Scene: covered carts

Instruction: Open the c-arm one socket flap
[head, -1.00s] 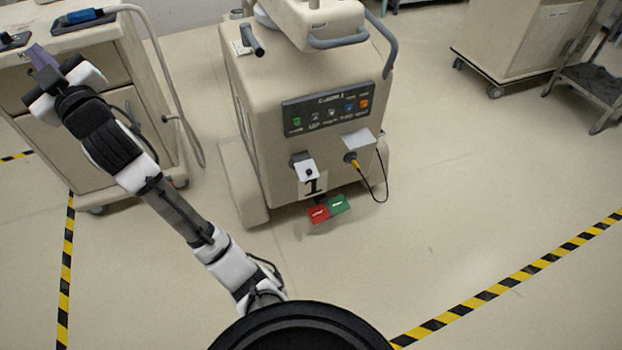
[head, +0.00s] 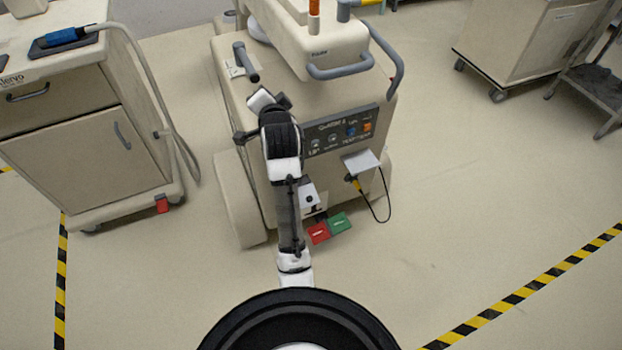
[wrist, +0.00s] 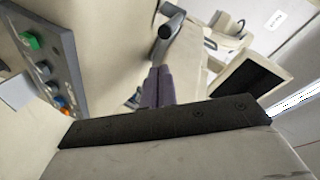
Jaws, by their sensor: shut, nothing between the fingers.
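The c-arm unit (head: 236,112) stands in the middle of the head view. A small whitish socket flap (head: 309,198) is low on its front, partly hidden behind my arm. It looks closed, and the number label below it is mostly covered. To its right, another white flap (head: 361,160) is raised above a socket with a yellow plug and black cable. My arm stretches up in front of the unit, its end above the flap and left of the control panel. In the wrist view, the purple fingers of my gripper (wrist: 158,88) are together and empty.
The control panel (head: 342,130) is just right of my arm and also shows in the wrist view (wrist: 50,62). Grey handles (head: 340,66) stick out above. Red and green pedals (head: 328,228) lie below.

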